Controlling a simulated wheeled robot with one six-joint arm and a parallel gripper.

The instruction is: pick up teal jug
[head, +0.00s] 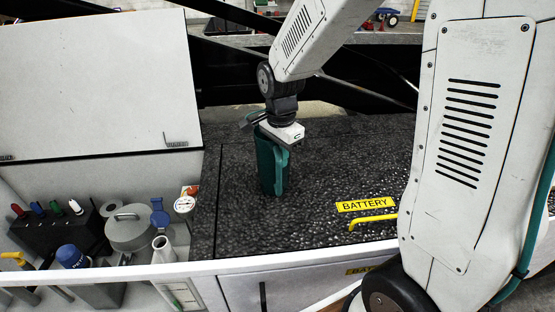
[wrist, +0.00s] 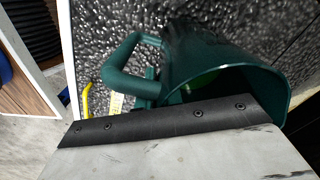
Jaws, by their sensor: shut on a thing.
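The teal jug (head: 270,168) stands upright on the dark textured top of the belt loader in the head view. My gripper (head: 272,133) is over its upper part, pointing down, and is shut on it. In the wrist view the jug (wrist: 215,65) shows its open mouth and its looped handle (wrist: 125,65), close against the gripper's dark finger edge (wrist: 175,118). The fingertips and the exact place of contact are hidden. I cannot tell whether the jug's base touches the surface.
A yellow BATTERY label (head: 365,203) and a yellow handle (head: 373,221) are on the textured top right of the jug. Left is an open compartment with a grey canister (head: 131,230), a gauge (head: 184,204) and several coloured-top tools. A raised white panel (head: 95,85) stands behind it.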

